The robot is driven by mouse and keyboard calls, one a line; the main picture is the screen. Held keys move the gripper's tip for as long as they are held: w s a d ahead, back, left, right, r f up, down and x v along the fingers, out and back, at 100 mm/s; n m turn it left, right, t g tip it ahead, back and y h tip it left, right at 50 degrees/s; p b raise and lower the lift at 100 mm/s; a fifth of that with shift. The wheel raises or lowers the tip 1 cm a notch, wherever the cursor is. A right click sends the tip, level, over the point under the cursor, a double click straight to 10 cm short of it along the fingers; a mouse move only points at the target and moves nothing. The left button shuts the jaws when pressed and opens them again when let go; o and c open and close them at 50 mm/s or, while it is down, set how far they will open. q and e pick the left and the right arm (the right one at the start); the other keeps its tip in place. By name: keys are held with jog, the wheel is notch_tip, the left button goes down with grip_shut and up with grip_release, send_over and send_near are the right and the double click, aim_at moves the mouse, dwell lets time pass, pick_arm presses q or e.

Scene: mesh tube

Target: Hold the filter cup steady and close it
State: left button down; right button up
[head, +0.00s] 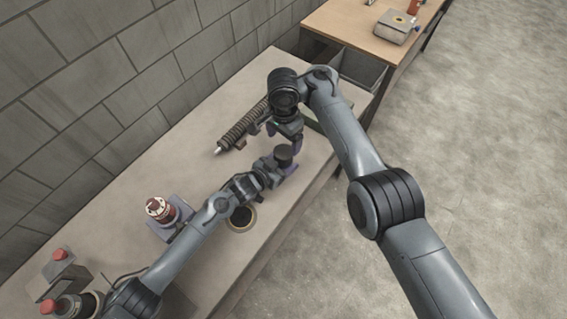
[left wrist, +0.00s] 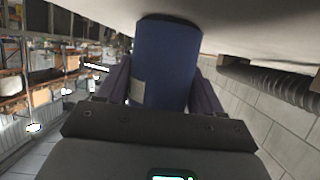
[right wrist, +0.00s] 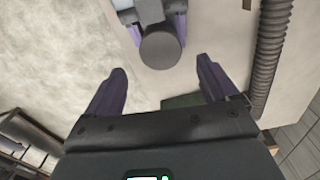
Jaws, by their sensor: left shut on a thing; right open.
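The filter cup is a dark blue cylinder in the left wrist view (left wrist: 165,65), standing between the fingers of my left gripper (left wrist: 160,85). In the head view the cup's dark round top (head: 283,152) shows at the end of my left arm, and it also shows in the right wrist view (right wrist: 160,47). My left gripper is shut on the cup's sides. My right gripper (right wrist: 162,68) is open and empty, with its fingertips spread to either side of the dark top and short of it. I cannot tell whether the dark top is a separate lid.
A ribbed hose (head: 243,125) lies behind the cup near the wall. A dark ring (head: 241,218) sits on the bench beneath my left arm. A red-and-white item on a grey block (head: 160,209) stands at the left. The bench's front edge is bare.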

jog(key=n, duration=0.3)
jog(key=shift+w+d+n, duration=0.1)
jog(key=shift+d+n, duration=0.05)
jog(key=shift+n, duration=0.15)
jog(key=n, duration=0.4)
jog(key=w+r+n, duration=0.1)
jog(key=shift+d+n+h, duration=0.25)
jog(key=shift+n+h, duration=0.05)
jog(key=shift+n, duration=0.1)
jog(key=n, duration=0.2)
jog(key=r+n, duration=0.1)
jog(key=n, duration=0.1)
jog(key=w+n, duration=0.1)
jog(key=shift+d+r+n+t, duration=0.1)
jog(key=shift+r+n+t, duration=0.1)
jog(key=shift+n+t, duration=0.15)
jog(key=n, duration=0.7)
jog(key=s+f+n, duration=0.1)
jog(key=n, duration=0.6)
jog(key=s+a+f+n, duration=0.1)
jog(key=n, duration=0.7)
jog(key=shift+s+a+f, duration=0.1)
jog(key=shift+f, duration=0.05)
jog(key=shift+f, duration=0.15)
